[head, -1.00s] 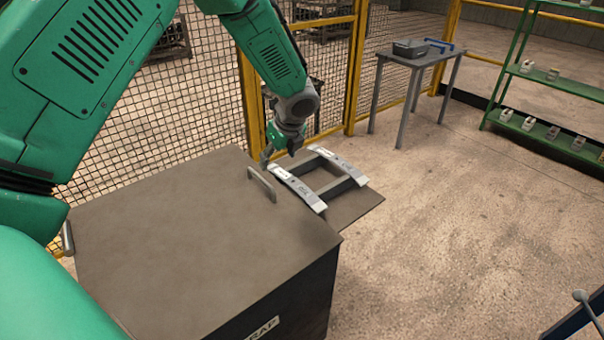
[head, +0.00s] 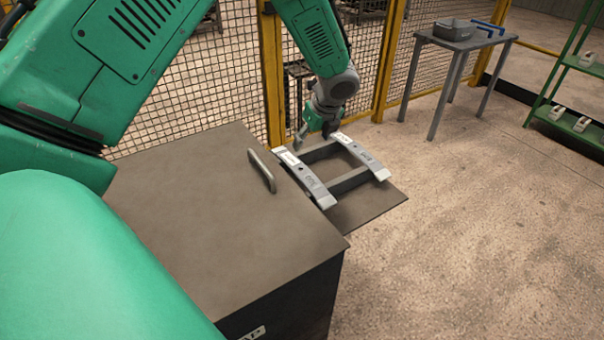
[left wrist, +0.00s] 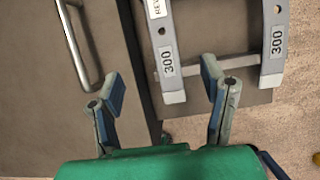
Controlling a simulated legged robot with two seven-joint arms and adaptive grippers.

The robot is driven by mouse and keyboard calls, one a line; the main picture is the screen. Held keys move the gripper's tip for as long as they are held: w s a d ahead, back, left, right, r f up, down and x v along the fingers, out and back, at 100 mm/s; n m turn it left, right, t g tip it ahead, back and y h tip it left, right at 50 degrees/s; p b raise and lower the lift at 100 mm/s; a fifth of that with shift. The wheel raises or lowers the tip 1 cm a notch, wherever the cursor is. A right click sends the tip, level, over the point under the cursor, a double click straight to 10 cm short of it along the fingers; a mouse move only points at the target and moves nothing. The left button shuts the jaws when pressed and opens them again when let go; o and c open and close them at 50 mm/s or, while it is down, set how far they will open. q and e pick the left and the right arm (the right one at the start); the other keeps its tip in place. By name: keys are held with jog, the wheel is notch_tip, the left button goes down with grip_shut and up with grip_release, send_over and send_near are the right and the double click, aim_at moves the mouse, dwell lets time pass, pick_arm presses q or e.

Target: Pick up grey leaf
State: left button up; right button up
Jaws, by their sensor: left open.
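Two curved grey leaves rest side by side across a dark frame beyond the scrap box. The nearer grey leaf (head: 305,179) is on the left and also shows in the left wrist view (left wrist: 162,45). The farther grey leaf (head: 360,155) is on the right and shows in the left wrist view (left wrist: 274,45). Both carry white labels reading 300. My left gripper (head: 315,136) hangs near their far ends. In the left wrist view my left gripper (left wrist: 160,87) is open, its fingers apart and empty, with the nearer leaf's end between and beyond them. My right gripper is out of view.
The brown-topped scrap box (head: 190,200) with a metal handle (head: 262,171) stands left of the leaves. A yellow-framed mesh fence (head: 275,80) runs behind. A grey table (head: 462,42) stands at back right, near a green shelf (head: 578,64). The floor on the right is open.

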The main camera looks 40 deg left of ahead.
aim_at(302, 170)
pick_arm(q)
jog(key=b+x, duration=0.1)
jog(key=x, duration=0.2)
jog(key=b+x, duration=0.1)
jog(key=x, duration=0.3)
jog(key=b+x, duration=0.1)
jog(key=x, duration=0.3)
jog(key=shift+d+f, duration=0.2)
jog(key=shift+d, duration=0.15)
jog(key=b+x, duration=0.1)
jog(key=x, duration=0.3)
jog(key=shift+w, duration=0.15)
jog(key=shift+w+a+f, duration=0.1)
jog(key=shift+f, duration=0.2)
jog(key=shift+a+f, duration=0.1)
jog(key=shift+a, duration=0.15)
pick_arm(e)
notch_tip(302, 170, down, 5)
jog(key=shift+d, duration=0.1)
pick_arm(q)
jog(key=shift+d, duration=0.1)
grip_shut()
jog(key=shift+w, duration=0.1)
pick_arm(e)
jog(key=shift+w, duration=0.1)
